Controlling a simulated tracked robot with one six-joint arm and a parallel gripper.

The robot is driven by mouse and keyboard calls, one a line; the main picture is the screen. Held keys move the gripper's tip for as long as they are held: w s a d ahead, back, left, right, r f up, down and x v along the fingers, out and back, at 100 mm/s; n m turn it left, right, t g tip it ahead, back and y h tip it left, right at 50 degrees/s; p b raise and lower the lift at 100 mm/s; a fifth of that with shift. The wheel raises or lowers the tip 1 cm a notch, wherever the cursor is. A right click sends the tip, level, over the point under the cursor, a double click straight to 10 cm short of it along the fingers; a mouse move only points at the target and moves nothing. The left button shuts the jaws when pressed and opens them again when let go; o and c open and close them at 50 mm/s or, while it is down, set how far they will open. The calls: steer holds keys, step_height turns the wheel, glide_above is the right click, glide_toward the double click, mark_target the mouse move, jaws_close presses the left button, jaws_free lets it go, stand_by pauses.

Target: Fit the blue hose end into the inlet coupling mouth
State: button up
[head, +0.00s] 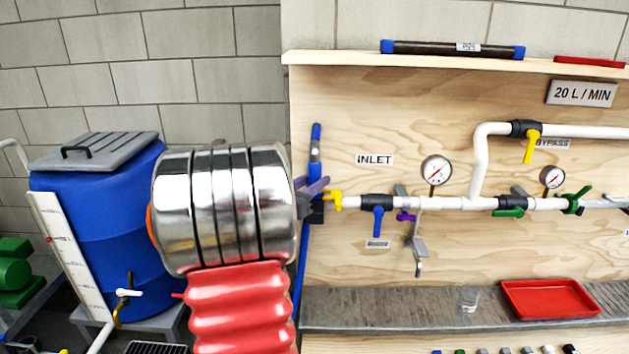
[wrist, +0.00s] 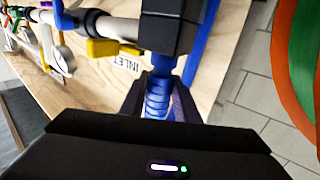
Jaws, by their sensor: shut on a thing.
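The blue hose end (wrist: 158,98) is ribbed and sits between the two dark fingers of my gripper (wrist: 157,104) in the wrist view. My gripper is shut on it. The black inlet coupling (wrist: 171,27) is directly beyond the hose end, in line with it. The hose end's tip meets the coupling's near edge in the picture; I cannot tell whether it is inside the mouth. In the head view the coupling (head: 317,213) shows small beside the yellow lever (head: 334,200), left of the INLET label (head: 375,160). My arm hides most of the gripper and the held hose end there.
A blue hose or pipe (head: 302,262) runs down the board's left edge, close to the coupling. White piping with gauges (head: 436,170) and coloured valve levers extends right. A blue barrel (head: 95,230) stands left. A red tray (head: 548,298) and a clear glass (head: 468,299) rest on the ledge.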

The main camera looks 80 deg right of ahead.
steer(key=shift+f, duration=0.85)
steer(key=o, duration=1.2)
steer(key=shift+a, duration=0.1)
steer(key=v, duration=1.3)
steer(key=shift+w+a, duration=0.2)
steer(key=shift+a, duration=0.1)
